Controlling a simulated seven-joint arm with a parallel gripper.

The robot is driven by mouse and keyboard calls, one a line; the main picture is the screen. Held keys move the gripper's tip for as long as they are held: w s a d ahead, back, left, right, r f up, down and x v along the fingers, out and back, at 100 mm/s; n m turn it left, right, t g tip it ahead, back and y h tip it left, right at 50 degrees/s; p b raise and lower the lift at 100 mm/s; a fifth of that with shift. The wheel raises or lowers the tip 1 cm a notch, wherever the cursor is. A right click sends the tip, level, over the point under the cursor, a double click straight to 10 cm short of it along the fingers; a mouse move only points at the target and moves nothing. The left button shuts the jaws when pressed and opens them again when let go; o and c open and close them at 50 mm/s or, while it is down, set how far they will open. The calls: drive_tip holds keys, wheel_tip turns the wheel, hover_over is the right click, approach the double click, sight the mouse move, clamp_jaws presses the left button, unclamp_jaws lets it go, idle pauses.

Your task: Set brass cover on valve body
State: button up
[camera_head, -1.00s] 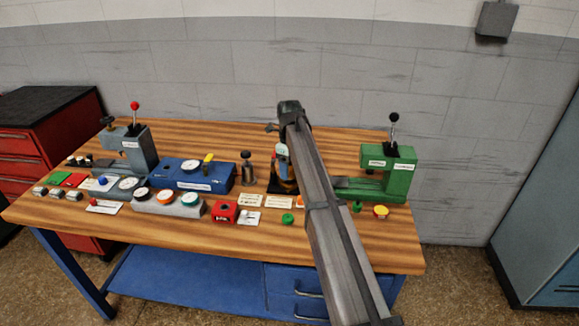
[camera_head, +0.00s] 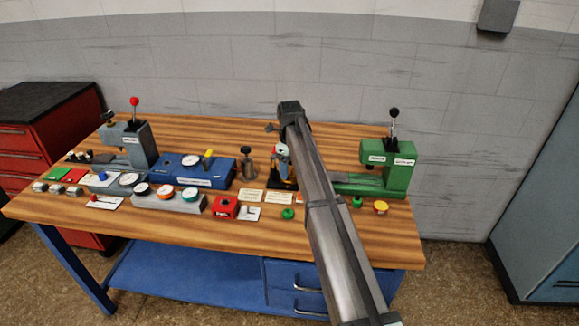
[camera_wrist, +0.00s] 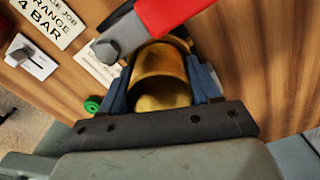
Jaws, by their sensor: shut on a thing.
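In the wrist view my gripper (camera_wrist: 160,88) is shut on the brass cover (camera_wrist: 160,68), a rounded gold-coloured piece between the two blue-grey fingers. A curved brass edge (camera_wrist: 183,42) shows just beyond it; I cannot tell whether this belongs to the valve body. A red handle (camera_wrist: 178,14) with a grey bolted end crosses the top of the wrist view, close to the cover. In the head view my gripper (camera_head: 281,152) is over the right middle of the bench, largely hidden by my arm. The valve body is not clearly seen, and contact between it and the cover cannot be told.
A green press (camera_head: 399,172) stands right of my arm. A blue gauge box (camera_head: 203,180), a dark-knobbed post (camera_head: 246,165) and a grey press (camera_head: 140,150) are to the left. A red block (camera_head: 225,207), a green knob (camera_head: 288,213) and cards lie in front. The rear bench strip is fairly clear.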

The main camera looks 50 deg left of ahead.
idle(0.3)
drive_tip(key=o, duration=1.4)
drive_tip(key=shift+r, duration=3.7)
